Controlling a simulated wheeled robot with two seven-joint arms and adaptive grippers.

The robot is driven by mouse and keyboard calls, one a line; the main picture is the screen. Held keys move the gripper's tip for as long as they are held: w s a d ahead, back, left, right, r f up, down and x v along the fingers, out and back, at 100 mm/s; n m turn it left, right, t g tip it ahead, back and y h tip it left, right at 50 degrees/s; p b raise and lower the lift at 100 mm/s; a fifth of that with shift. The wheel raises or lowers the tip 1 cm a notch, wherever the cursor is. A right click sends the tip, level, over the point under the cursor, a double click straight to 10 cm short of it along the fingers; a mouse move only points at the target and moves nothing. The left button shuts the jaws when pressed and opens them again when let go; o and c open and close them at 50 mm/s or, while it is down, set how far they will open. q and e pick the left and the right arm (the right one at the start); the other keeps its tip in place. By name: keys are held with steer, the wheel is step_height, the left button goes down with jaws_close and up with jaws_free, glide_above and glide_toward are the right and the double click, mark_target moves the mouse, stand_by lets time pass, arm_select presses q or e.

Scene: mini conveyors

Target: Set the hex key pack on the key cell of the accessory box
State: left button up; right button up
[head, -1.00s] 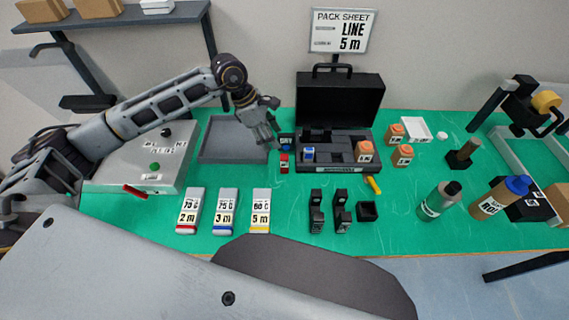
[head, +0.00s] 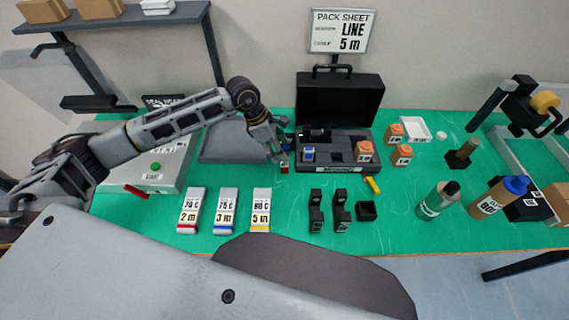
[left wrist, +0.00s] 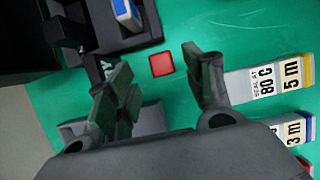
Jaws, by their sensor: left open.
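A small red pack, which looks like the hex key pack (head: 284,168), stands on the green mat just left of the accessory box (head: 316,168). In the left wrist view the red pack (left wrist: 162,64) shows between my fingertips, with a gap on each side. My left gripper (head: 281,156) is open over it, pointing down, and partly covers it in the head view. The accessory box is a black case with its lid up. A blue and white pack (head: 308,155) and an orange block (head: 363,151) sit in its cells. I cannot tell which cell is the key cell.
Three white pouches (head: 226,211) lie in front on the mat. Two orange blocks (head: 396,133) stand right of the case, and a yellow piece (head: 372,185) lies at its front. A grey tray (head: 228,144) is behind my left arm. Black parts (head: 340,211) stand at the front.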

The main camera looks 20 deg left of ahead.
arm_select(q)
steer(key=shift+p+x, duration=0.45)
steer(key=shift+x, duration=2.05)
steer(key=shift+s, duration=0.1)
jaws_close()
steer(key=shift+r, duration=0.1)
steer(key=shift+r+b, duration=0.6)
steer(key=shift+r, duration=4.35)
